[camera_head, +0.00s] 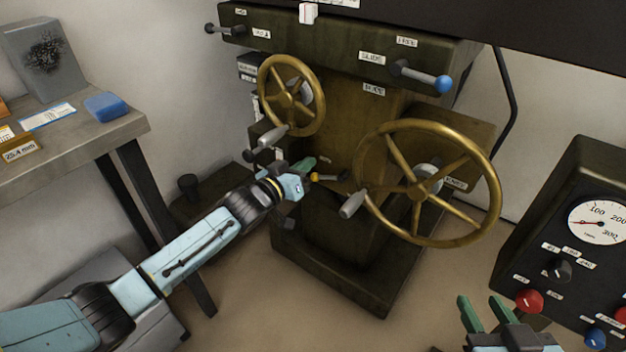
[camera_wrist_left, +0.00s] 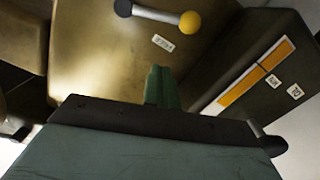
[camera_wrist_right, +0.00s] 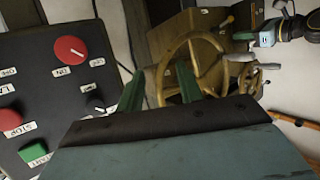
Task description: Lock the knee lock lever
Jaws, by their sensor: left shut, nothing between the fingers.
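The lever with a yellow ball end (camera_head: 315,177) sits low on the machine's dark column in the head view, just beyond my left gripper. In the left wrist view the lever (camera_wrist_left: 158,14) shows whole, with a dark pivot, a pale rod and a yellow ball, above a small label (camera_wrist_left: 163,43). My left gripper (camera_head: 308,163) is shut and empty; its green fingers (camera_wrist_left: 162,72) point toward the face below the lever, apart from it in the picture. Contact is hard to judge. My right gripper (camera_head: 482,303) is open and empty at the lower right, far from the lever.
Two brass handwheels, left (camera_head: 292,95) and right (camera_head: 428,183), flank the lever area. A blue-ball lever (camera_head: 443,84) is higher up. A control box (camera_head: 560,215) with gauge and buttons stands at right. A workbench (camera_head: 85,150) is at left.

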